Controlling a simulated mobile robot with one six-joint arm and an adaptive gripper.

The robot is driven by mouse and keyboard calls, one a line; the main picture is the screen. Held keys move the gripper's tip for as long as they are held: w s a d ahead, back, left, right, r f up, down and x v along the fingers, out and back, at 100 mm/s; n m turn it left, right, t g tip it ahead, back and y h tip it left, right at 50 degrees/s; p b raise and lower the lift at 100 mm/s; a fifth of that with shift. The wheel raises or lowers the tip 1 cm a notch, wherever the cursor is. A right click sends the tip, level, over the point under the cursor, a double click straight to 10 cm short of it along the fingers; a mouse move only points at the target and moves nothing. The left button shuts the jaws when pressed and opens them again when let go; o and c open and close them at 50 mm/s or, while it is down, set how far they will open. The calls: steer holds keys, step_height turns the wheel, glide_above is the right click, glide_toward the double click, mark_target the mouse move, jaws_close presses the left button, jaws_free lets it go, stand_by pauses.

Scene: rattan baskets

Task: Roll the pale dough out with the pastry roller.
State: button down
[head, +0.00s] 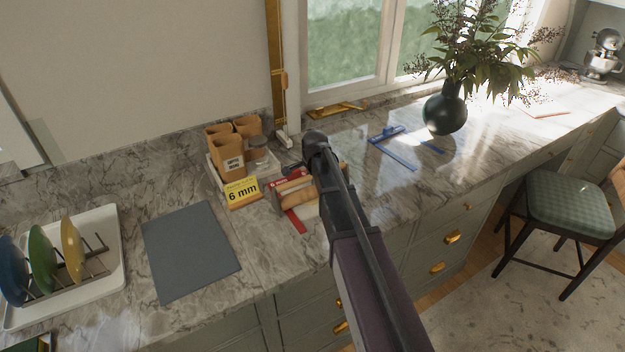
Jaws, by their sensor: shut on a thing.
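A tan, rounded wooden piece (296,193), which looks like the pastry roller, lies low over the counter just left of my arm. A pale patch (308,210), probably the dough, shows just in front of it. My gripper (292,168) is at the end of the dark arm, just above the roller, and is shut on it. The arm covers the right part of the roller and dough, so the fingertips' contact and the dough's full shape are hidden. Red strips (295,220) lie beside the dough, and a yellow "6 mm" card (242,191) stands to the left.
A tray with brown canisters (222,151) stands behind the card. A grey mat (190,250) and a white plate rack tray (112,268) lie left. Blue strips (398,157) and a dark vase (444,114) are right. Bare counter lies between the blue strips and my arm.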

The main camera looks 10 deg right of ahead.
steer(key=shift+w+a, duration=0.2)
steer(key=shift+w, duration=0.45)
steer(key=shift+w+a, duration=0.25)
steer(key=shift+w, duration=0.4)
steer(key=shift+w+a, duration=0.2)
steer(key=shift+w, duration=0.4)
steer(key=shift+s, duration=0.1)
steer(key=shift+s+d, duration=0.25)
steer(key=shift+s, duration=0.35)
steer(key=shift+s+d, duration=0.2)
steer(key=shift+s, duration=0.5)
